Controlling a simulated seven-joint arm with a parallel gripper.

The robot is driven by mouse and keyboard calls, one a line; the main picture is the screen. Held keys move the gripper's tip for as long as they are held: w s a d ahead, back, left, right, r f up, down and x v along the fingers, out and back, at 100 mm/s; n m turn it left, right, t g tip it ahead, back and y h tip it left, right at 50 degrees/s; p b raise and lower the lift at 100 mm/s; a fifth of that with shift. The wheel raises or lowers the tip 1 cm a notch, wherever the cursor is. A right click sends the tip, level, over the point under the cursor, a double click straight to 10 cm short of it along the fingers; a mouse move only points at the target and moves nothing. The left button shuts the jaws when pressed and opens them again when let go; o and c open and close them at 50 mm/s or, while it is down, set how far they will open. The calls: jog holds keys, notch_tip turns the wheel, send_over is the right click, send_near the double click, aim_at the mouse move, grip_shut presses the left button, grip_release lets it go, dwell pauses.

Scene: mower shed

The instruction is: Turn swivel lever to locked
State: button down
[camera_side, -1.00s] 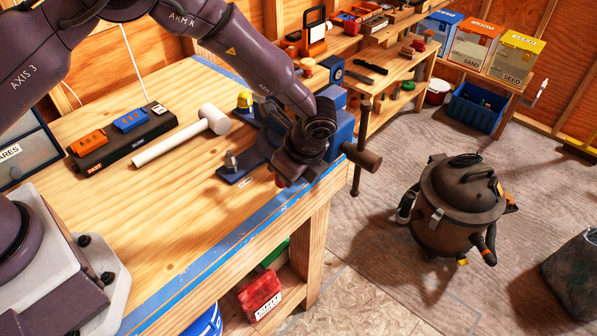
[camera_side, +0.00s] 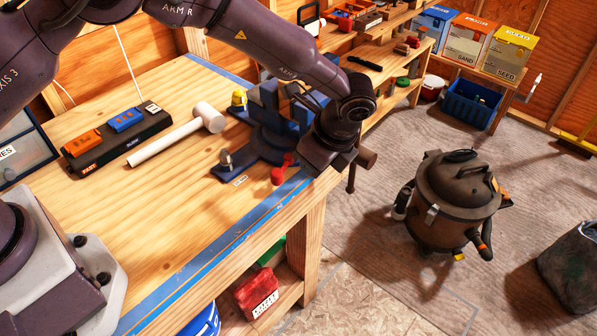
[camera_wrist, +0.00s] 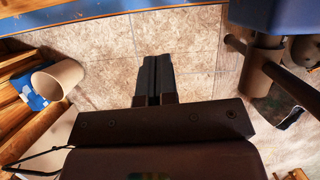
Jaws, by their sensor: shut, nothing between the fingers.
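The blue bench vise (camera_side: 268,141) stands on its base at the bench's front edge, partly behind my arm. A short lever with a red knob (camera_side: 279,174) shows at the base on its near side; I take this as the swivel lever. My gripper (camera_side: 326,158) is to the right of the red knob, apart from it, by the bench edge. A blue part of the vise (camera_wrist: 282,14) shows at upper right; the red knob does not show there.
A dark shop vacuum (camera_side: 452,205) stands on the floor.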

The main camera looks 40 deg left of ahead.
aim_at(280, 179)
notch_tip(280, 179, up, 4)
jog(key=w+d+r+n, duration=0.1)
jog(key=d+n, duration=0.1)
jog(key=d, duration=0.1)
jog(key=s+a+f, duration=0.1)
jog(key=a+f, duration=0.6)
jog(key=f, duration=0.3)
jog(key=shift+s+a+g, duration=0.3)
jog(key=shift+a, duration=0.1)
jog(key=shift+s+a+m, duration=0.45)
jog(key=shift+a+m, duration=0.1)
jog(key=shift+m, duration=0.65)
dwell(0.3)
